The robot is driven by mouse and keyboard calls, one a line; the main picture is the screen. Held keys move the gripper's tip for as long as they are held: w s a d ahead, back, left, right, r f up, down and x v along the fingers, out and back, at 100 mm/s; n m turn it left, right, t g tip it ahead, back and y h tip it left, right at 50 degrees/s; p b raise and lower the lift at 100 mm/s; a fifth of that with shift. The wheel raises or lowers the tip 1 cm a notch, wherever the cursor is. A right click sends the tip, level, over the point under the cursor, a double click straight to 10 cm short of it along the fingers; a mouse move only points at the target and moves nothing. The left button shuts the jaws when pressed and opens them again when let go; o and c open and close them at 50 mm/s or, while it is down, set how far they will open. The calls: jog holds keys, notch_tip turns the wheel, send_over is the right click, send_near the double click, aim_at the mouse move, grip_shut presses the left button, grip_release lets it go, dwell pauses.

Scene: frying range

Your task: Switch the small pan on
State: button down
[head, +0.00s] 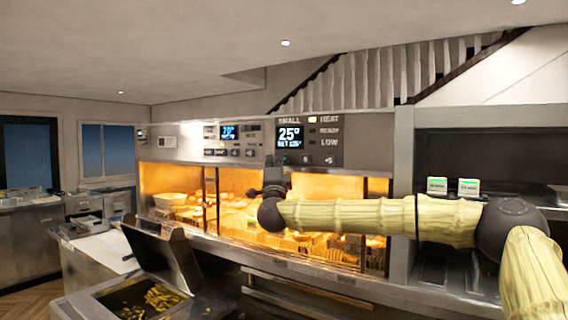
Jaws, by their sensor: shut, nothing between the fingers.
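The small pan's control panel (308,140) is on the upper front of the range, marked SMALL. Its display (289,134) reads 25 with a smaller set line under it. Small controls (306,160) run along the panel's lower edge. My gripper (270,188) is a small dark shape in front of the range, just below and left of these controls. It is shut and empty. I cannot tell whether it touches the panel.
A second panel (228,132) with its own display is to the left. Below are warm-lit bays (185,190) with food. An open-lidded bin (150,298) holding golden pieces stands front left.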

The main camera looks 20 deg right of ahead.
jog(key=shift+a, duration=0.1)
jog(key=s+a+b, duration=0.1)
jog(key=s+a, duration=0.1)
jog(key=s+a+b, duration=0.1)
jog(key=a, duration=0.1)
jog(key=shift+s+a, duration=0.3)
jog(key=shift+s, duration=0.05)
dwell(0.5)
